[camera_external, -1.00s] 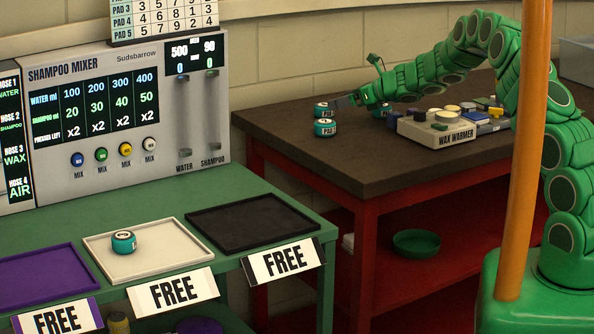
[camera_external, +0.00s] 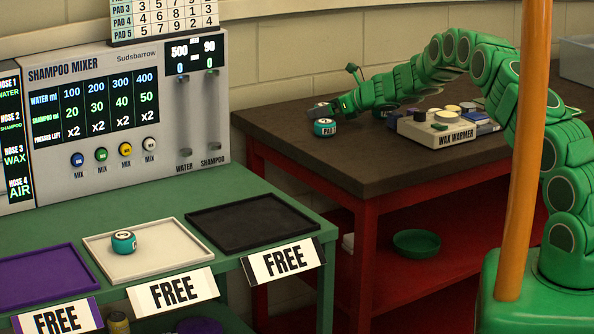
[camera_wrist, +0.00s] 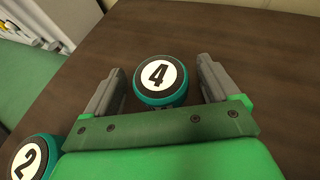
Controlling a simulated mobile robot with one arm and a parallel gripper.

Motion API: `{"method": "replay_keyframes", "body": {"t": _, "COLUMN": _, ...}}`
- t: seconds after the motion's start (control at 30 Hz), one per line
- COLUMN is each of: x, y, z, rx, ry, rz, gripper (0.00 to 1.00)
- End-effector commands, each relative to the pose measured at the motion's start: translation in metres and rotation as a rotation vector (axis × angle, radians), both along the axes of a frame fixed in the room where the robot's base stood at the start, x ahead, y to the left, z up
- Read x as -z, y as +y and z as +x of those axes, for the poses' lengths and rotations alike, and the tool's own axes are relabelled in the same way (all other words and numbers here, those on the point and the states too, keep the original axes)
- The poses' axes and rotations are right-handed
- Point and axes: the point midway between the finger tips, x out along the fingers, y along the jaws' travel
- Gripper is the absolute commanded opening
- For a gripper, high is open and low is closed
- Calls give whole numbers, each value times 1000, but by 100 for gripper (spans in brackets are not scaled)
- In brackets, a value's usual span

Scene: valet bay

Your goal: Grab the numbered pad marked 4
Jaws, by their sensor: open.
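The teal pad marked 4 (camera_wrist: 160,80) lies flat on the brown table in the wrist view, with its white number face up. My gripper (camera_wrist: 156,82) is open, with one grey finger on each side of this pad and a visible gap on both sides. In the external view my gripper (camera_external: 322,109) is low at the table's far left part and hides the pad there. A teal pad marked 2 (camera_wrist: 28,160) lies left of my gripper in the wrist view; in the external view a teal pad (camera_external: 325,127) sits just in front of my gripper.
The brown table (camera_external: 370,165) also carries a wax warmer (camera_external: 440,128) and small items to the right. Another teal pad (camera_external: 124,242) sits on the white tray (camera_external: 165,262) on the green bench. The black tray (camera_external: 255,222) and purple tray (camera_external: 45,278) are empty.

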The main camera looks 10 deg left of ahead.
Motion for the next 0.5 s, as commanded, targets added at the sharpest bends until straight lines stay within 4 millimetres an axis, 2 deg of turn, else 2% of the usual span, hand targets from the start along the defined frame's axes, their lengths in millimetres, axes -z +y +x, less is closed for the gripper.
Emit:
{"method": "replay_keyframes", "body": {"t": 0.27, "x": 0, "y": 1, "z": 1, "rx": 0, "ry": 0, "rz": 0, "gripper": 87}}
{"method": "replay_keyframes", "body": {"t": 0.5, "x": 1, "y": 1, "z": 1, "rx": 0, "ry": 0, "rz": 0, "gripper": 50}}
